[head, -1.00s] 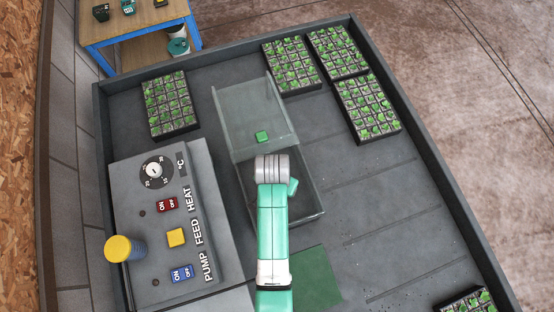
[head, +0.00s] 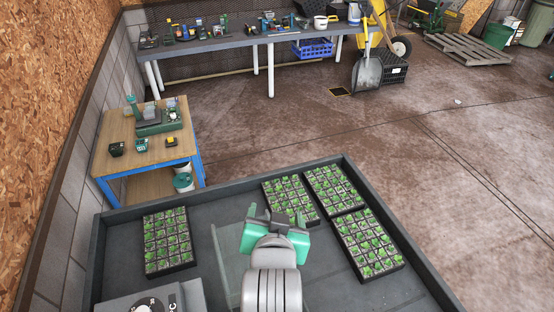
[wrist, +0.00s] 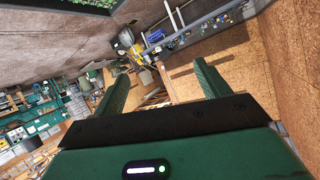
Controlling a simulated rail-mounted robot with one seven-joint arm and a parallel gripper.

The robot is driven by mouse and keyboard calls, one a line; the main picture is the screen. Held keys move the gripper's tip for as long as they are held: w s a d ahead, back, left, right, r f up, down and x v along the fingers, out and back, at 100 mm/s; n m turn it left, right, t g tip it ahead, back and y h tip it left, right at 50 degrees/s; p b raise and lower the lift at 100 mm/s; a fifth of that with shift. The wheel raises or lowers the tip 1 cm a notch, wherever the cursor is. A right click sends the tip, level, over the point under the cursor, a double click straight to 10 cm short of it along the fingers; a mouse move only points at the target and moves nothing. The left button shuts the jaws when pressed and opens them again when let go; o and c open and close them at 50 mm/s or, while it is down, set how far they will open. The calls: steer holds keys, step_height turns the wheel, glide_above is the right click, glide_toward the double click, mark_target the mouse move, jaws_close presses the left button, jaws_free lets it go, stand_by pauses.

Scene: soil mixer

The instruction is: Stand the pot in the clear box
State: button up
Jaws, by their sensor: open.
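The clear box (head: 226,262) shows only as a strip of pale glass-like wall on the grey bench. My arm and the bottom picture edge hide the rest of it. I cannot pick out the pot with certainty in either view. My gripper (head: 278,212) is raised over the bench, with its jaws apart and pointing away from the head camera. In the wrist view my gripper (wrist: 161,70) has two green fingers spread wide with nothing between them.
Several seedling trays (head: 168,240) sit on the bench (head: 215,207) inside its raised rim. A wooden table (head: 112,178) with small devices stands beyond, with a white-and-green bucket (head: 183,182) below. A long workbench (head: 220,45) lines the back. Open floor lies right.

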steer(key=s+r+n+t, duration=0.1)
steer(key=s+r+t, duration=0.15)
steer(key=r, duration=0.75)
steer(key=s+r+t, duration=0.2)
steer(key=r+t, duration=0.2)
steer(key=r, duration=0.7)
steer(key=s+r+n+t, duration=0.1)
steer(key=s+r+t, duration=0.4)
steer(key=s+r, duration=0.6)
step_height(320, 180, up, 3)
steer(key=shift+d+f+n+t, duration=0.1)
steer(key=shift+d+n+t, duration=0.1)
steer(key=shift+n+t, duration=0.2)
